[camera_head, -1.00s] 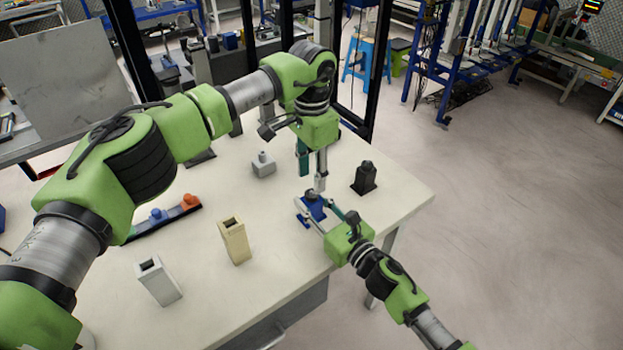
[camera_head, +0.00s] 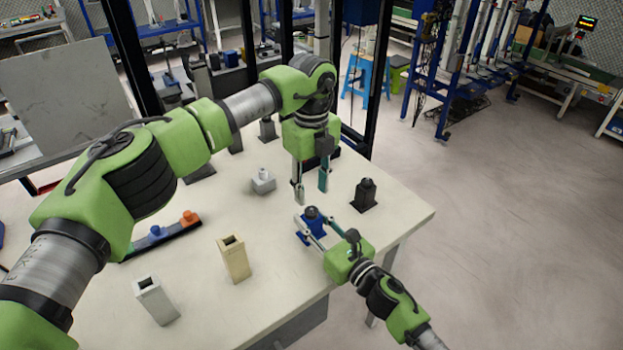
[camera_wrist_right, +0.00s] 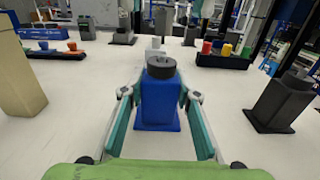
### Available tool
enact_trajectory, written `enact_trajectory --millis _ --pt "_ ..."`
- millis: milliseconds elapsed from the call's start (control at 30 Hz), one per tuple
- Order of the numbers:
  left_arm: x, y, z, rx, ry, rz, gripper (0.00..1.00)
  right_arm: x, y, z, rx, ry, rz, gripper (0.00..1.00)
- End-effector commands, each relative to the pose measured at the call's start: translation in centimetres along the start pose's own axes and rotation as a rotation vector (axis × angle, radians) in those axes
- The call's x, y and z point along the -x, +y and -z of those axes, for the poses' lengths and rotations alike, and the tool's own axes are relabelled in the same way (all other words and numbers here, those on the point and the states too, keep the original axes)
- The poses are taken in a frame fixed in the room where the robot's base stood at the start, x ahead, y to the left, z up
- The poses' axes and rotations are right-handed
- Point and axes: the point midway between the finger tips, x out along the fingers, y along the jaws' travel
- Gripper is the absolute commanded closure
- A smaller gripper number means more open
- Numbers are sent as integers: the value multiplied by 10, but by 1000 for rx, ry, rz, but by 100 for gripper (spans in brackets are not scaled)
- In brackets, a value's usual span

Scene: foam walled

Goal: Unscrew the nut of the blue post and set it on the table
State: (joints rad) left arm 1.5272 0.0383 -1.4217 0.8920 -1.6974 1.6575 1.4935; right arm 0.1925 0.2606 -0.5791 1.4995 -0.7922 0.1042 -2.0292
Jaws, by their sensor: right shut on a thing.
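The blue post (camera_head: 308,230) stands upright near the table's right front edge, with a dark round nut (camera_head: 311,212) on its top. In the right wrist view the blue post (camera_wrist_right: 158,105) is in the middle, under the dark nut (camera_wrist_right: 161,67). My right gripper (camera_head: 318,222) is shut on the blue post, one finger on each side of it, below the nut. My left gripper (camera_head: 311,195) points down, open and empty, its fingers apart. It hangs just behind and above the nut, and does not appear to touch it.
A black post (camera_head: 365,193) stands close on the right. A grey post (camera_head: 263,182), a beige block (camera_head: 234,260) and a white block (camera_head: 155,300) stand to the left. A dark rack (camera_head: 165,236) holds coloured pieces. The front right tabletop (camera_head: 390,225) is clear.

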Motion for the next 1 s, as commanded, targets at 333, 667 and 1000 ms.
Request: enact_trajectory --millis 333,667,1000 --pt "6 0 0 -601 0 0 64 0 0 1 0 1 0 100" --pt "11 0 0 -1176 0 -1 64 0 0 1 0 1 0 100" --pt "16 0 0 -1768 0 0 64 0 0 0 0 1 0 100"
